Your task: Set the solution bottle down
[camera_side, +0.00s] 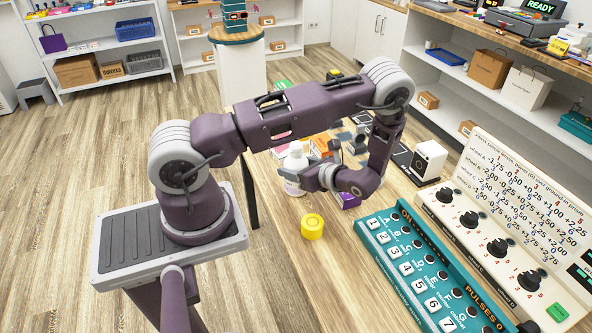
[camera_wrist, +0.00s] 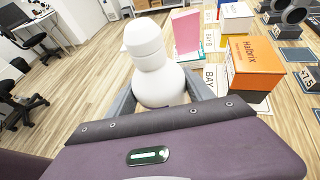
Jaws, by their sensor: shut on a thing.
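The solution bottle (camera_side: 294,166) is white with a rounded body and a white cap. It is upright in my gripper (camera_side: 312,172), near the left edge of the work table. In the wrist view the bottle (camera_wrist: 157,70) stands between the two grey fingers of my gripper (camera_wrist: 160,98), which are shut on its body. Its lower part is hidden there by my wrist. I cannot tell whether its base touches the table.
A yellow round piece (camera_side: 312,226) lies in front of the bottle. A teal panel with numbered keys (camera_side: 420,275) and a white board with knobs (camera_side: 510,225) fill the right. An orange box (camera_wrist: 254,62) and a pink item (camera_wrist: 187,35) stand beyond the bottle.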

